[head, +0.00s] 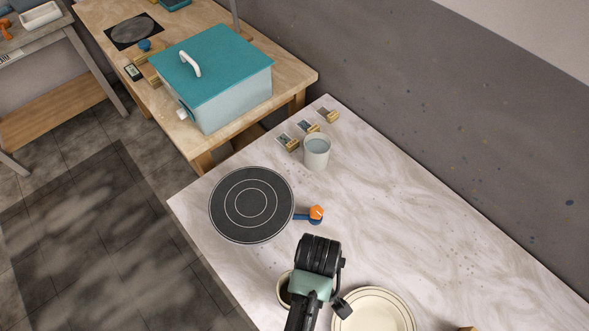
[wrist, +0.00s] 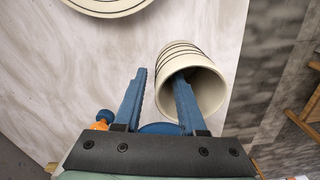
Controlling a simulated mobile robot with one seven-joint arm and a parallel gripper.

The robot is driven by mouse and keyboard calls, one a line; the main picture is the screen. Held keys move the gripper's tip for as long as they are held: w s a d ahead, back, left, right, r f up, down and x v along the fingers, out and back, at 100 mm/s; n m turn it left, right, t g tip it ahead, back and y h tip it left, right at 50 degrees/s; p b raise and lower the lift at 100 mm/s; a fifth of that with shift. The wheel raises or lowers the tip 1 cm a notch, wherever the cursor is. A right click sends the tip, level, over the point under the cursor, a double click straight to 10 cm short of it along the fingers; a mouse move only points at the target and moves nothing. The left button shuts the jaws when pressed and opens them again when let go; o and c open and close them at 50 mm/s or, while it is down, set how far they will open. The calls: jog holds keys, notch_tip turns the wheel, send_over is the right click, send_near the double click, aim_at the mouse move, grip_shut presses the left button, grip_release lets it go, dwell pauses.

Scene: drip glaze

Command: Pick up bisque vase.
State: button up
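The bisque vase (wrist: 205,92) is cream with thin dark rings. Its open mouth faces the camera in the wrist view. In the head view the vase (head: 283,292) stands near the table's front edge, mostly hidden behind my wrist. My gripper (wrist: 161,78) is open. Its right finger reaches into the vase's mouth and its left finger is outside, so the near wall lies between them. A gap shows between the left finger and the wall. In the head view the fingers are hidden.
A cream plate (head: 373,314) with dark rings lies right of the vase. A black turntable disc (head: 251,205), an orange and blue tool (head: 315,214) and a grey cup (head: 317,152) are farther back. The table's right side (head: 450,255) is largely clear.

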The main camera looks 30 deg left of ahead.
aim_at(283, 296)
notch_tip(283, 296, down, 5)
jog(key=shift+a+r, duration=0.1)
dwell(0.3)
grip_shut()
dwell(1.3)
